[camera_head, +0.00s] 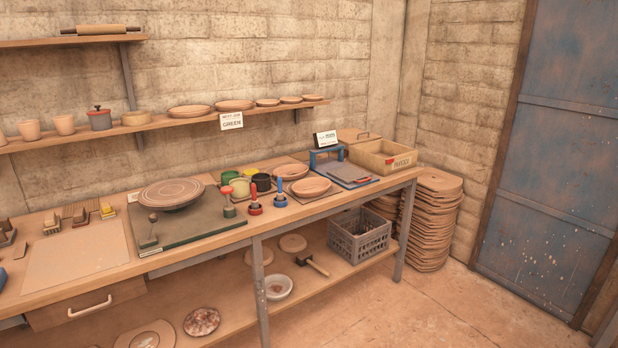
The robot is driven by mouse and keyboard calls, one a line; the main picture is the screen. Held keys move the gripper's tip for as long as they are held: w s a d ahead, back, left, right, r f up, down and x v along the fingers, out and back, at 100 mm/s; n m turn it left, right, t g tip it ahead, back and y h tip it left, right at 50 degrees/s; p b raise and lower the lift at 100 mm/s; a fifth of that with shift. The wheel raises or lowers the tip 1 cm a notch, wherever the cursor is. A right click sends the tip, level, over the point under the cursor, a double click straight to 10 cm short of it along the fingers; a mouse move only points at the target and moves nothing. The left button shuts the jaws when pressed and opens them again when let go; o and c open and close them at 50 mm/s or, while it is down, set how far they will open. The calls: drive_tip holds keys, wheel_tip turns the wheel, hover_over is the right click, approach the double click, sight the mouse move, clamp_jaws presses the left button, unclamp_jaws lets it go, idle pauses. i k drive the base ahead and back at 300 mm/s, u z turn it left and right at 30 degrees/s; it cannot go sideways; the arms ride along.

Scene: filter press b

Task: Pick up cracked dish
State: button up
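I cannot make out a crack on any dish from here. Two shallow clay dishes are on the right part of the workbench: a rear dish (290,171) and a front dish (310,187) on a dark mat. Several more clay dishes stand on the wall shelf, among them a wide dish (189,111) and another dish (234,105) above the "GREEN" sign. My gripper is not in view.
The workbench (75,262) holds a banding wheel (172,193), colored pots (240,187), red and blue stamps, and a wooden box (383,158). A grey crate (359,235) is on the lower shelf. Stacked boards (432,220) stand right. Floor in front is clear.

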sight(311, 187)
drive_tip(key=u, duration=0.5)
drive_tip(key=i, duration=0.55)
drive_tip(key=u, duration=0.8)
drive_tip(key=i, duration=0.7)
drive_tip(key=u, duration=0.35)
